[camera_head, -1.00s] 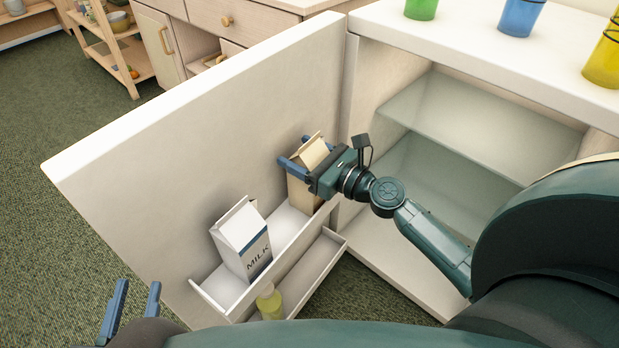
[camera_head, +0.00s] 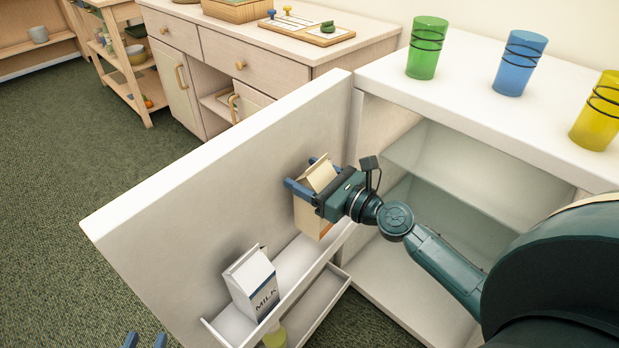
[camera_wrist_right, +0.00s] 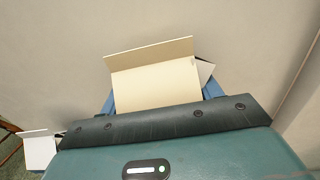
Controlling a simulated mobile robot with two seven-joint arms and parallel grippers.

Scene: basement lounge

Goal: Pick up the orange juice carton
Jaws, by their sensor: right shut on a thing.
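The orange juice carton (camera_head: 307,217) is cream-coloured with a gabled top and a bit of orange low on one side. My right gripper (camera_head: 306,174) is shut on it, one blue finger on each side below the gable. The carton is upright and appears raised above the fridge door's upper shelf (camera_head: 296,262). In the right wrist view the carton's gable top (camera_wrist_right: 155,88) fills the space between the fingers; its lower part is hidden. My left gripper (camera_head: 146,340) shows only two fingertips, apart and empty, at the bottom edge.
A milk carton (camera_head: 252,285) stands in the door shelf, and a yellow-green bottle (camera_head: 275,338) sits in the lower one. The open fridge door (camera_head: 200,195) is close behind the juice carton. Green (camera_head: 426,48), blue (camera_head: 519,63) and yellow (camera_head: 597,112) cups stand on the fridge top.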

